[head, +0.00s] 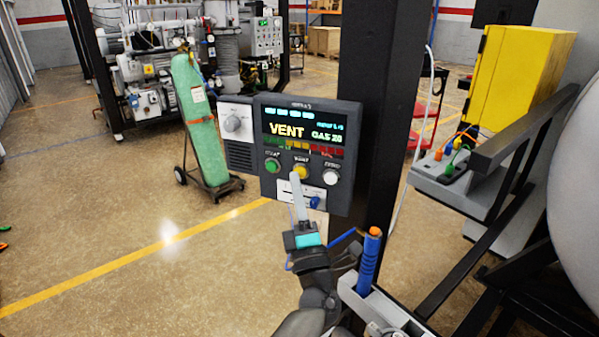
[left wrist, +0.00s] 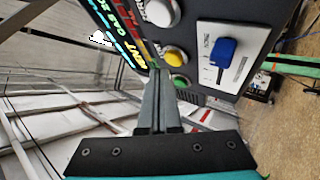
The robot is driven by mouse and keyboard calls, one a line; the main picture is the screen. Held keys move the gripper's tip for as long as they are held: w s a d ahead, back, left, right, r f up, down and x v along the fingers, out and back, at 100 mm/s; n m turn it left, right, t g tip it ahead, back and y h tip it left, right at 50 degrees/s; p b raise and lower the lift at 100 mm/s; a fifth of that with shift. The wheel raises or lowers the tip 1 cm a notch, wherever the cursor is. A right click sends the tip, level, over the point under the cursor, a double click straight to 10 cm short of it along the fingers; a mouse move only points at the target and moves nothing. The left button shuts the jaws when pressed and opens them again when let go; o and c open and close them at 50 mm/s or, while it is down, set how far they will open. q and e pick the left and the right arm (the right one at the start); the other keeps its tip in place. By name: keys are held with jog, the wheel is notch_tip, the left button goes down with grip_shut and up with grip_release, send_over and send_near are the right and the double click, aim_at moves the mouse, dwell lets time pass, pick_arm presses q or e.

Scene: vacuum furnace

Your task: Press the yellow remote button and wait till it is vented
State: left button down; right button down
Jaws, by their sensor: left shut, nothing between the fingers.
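The control panel (head: 305,150) is a dark box on a black post, and its screen (head: 303,130) reads "VENT" in large yellow letters. Below the screen sit a green button (head: 272,165), the yellow button (head: 301,171) and a white button (head: 331,177). My left gripper (head: 295,178) is shut and empty, its fingertips pointing up at the yellow button. In the left wrist view the fingertips (left wrist: 157,73) are close beside the yellow button (left wrist: 175,57); I cannot tell whether they touch it. My right gripper is not in view.
A blue switch (head: 314,202) sits low on the panel, close right of my fingers. A grey unit with a knob (head: 233,123) adjoins its left side. A blue handle with an orange top (head: 370,258) stands right of my gripper.

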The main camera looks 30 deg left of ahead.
pick_arm(q)
jog(key=s, duration=0.1)
jog(key=s+p, duration=0.1)
jog(key=s, duration=0.1)
jog(key=s+p, duration=0.1)
jog(key=s, duration=0.1)
jog(key=shift+d, duration=0.35)
dwell(0.5)
